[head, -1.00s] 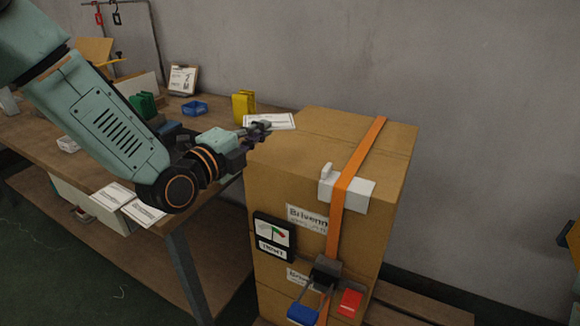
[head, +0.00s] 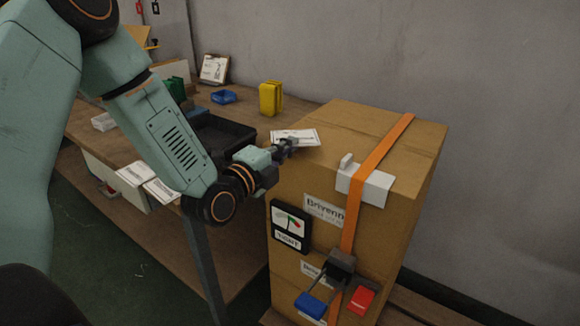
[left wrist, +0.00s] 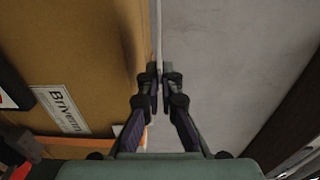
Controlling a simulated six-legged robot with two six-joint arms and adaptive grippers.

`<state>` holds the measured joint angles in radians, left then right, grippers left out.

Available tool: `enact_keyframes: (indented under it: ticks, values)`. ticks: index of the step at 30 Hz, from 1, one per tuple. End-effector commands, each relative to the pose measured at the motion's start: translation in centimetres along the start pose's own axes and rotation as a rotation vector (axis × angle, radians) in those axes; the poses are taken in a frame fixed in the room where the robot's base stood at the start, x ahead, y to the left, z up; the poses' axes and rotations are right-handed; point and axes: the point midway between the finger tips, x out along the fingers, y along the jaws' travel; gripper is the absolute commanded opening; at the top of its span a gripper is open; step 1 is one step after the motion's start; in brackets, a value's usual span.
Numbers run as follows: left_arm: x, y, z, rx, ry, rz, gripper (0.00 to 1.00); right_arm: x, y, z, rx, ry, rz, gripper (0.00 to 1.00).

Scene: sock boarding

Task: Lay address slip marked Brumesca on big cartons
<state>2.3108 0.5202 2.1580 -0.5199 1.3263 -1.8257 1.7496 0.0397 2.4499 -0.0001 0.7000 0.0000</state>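My left gripper (head: 288,147) is shut on a white address slip (head: 296,137) with dark print too small to read. The slip is held roughly flat at the left edge of the big carton's (head: 345,130) top; I cannot tell whether it touches. In the left wrist view the fingertips (left wrist: 160,78) pinch the slip (left wrist: 158,35), seen edge-on. The carton (left wrist: 85,60) fills that view's left side. The carton's front bears a white label (head: 324,210) reading "Brivenn...", partly covered by an orange strap (head: 376,158). My right gripper is out of view.
A white corner guard (head: 374,190), a black gauge plate (head: 290,225) and a strap buckle (head: 340,264) sit on the carton's front. The wooden bench (head: 310,104) at left holds a yellow holder (head: 268,98), blue bin (head: 223,97) and black tray (head: 228,136). More slips (head: 137,172) hang at its front.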

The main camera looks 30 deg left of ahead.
Motion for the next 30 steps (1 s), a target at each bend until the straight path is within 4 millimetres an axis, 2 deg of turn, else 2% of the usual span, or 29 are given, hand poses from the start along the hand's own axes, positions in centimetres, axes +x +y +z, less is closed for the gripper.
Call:
enact_keyframes:
  ticks: [9, 23, 30]
  values:
    - [0.1, 3.7, -0.3, 0.001, 0.002, 0.001, 0.00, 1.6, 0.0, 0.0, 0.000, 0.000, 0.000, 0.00]
    - [0.1, 4.2, -0.4, 0.000, 0.003, -0.001, 0.00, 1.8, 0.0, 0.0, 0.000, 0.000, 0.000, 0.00]
    - [0.1, 4.2, -0.4, 0.000, 0.002, -0.001, 0.20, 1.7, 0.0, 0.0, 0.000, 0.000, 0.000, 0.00]
